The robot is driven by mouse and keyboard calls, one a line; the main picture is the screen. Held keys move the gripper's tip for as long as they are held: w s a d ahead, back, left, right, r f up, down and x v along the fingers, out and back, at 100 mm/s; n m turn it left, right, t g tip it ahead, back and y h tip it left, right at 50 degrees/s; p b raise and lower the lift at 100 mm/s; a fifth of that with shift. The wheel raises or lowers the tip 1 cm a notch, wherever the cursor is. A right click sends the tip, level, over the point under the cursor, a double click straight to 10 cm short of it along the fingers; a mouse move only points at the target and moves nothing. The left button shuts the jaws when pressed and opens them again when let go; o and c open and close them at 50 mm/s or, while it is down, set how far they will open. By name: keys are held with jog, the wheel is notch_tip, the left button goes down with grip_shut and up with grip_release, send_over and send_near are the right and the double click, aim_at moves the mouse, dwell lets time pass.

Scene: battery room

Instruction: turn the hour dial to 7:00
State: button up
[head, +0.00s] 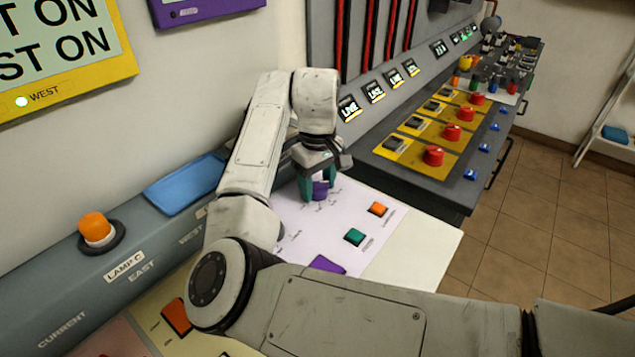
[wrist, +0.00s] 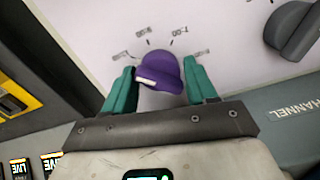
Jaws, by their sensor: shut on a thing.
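The purple hour dial (head: 320,190) sits on the pale panel in the head view, below my gripper (head: 318,186). In the wrist view the dial (wrist: 165,72) stands between the two green fingers of my gripper (wrist: 159,82), which is shut on it. A white mark shows on the left side of the dial's ridge in that view. Small hour labels (wrist: 178,34) ring the dial's far side, one of them seeming to read 7:00. The leftmost label is too blurred to read. I cannot tell exactly which hour the mark points at.
A dark grey knob (wrist: 294,28) is right of the dial in the wrist view. A green button (head: 354,237) and an orange button (head: 377,209) share the pale panel. A console with red knobs (head: 433,156) stands behind. An orange lamp (head: 95,227) stands at left.

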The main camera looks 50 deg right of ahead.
jog(key=shift+r+m+p, duration=0.1)
jog(key=shift+m+p, duration=0.2)
jog(key=shift+p, duration=0.05)
jog(key=shift+r+m+p, duration=0.1)
jog(key=shift+m+p, duration=0.4)
jog(key=shift+p, duration=0.05)
jog(key=shift+m+p, duration=1.15)
jog(key=shift+m, duration=0.05)
jog(key=m+p, duration=0.3)
jog(key=m, duration=0.1)
jog(key=shift+m, duration=0.3)
jog(key=m+p, duration=0.1)
jog(key=m, duration=0.3)
jog(key=shift+m+p, duration=0.3)
jog(key=shift+p, duration=0.1)
jog(key=shift+m+p, duration=0.55)
jog(key=shift+m, duration=1.75)
jog(key=o, duration=0.9)
jog(key=shift+f, duration=0.2)
